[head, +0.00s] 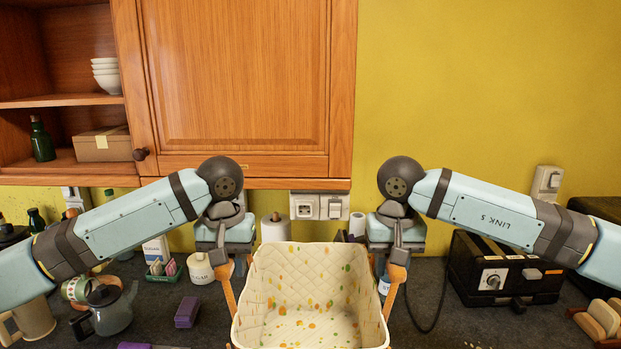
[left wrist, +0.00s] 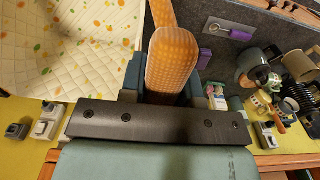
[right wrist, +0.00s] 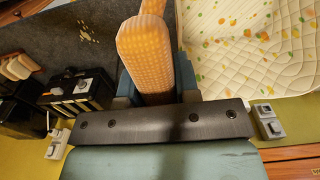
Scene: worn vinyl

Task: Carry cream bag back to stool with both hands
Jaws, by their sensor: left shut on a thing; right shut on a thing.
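The cream bag (head: 310,285) is open at the top, quilted, with orange, yellow and green spots. It is at the lower middle of the head view, in front of the counter, and its inside looks empty. My left gripper (head: 222,262) is shut on the bag's left orange handle (left wrist: 172,62). My right gripper (head: 397,262) is shut on the right orange handle (right wrist: 146,52). The bag also shows beside the handle in the left wrist view (left wrist: 70,50) and the right wrist view (right wrist: 245,50). The stool is not in view.
A dark counter (head: 440,325) runs behind the bag. A kettle (head: 110,308), a mug (head: 32,318) and a purple block (head: 187,311) stand left. A black toaster (head: 505,270) and bread slices (head: 603,318) are right. A wooden cabinet (head: 240,80) hangs above.

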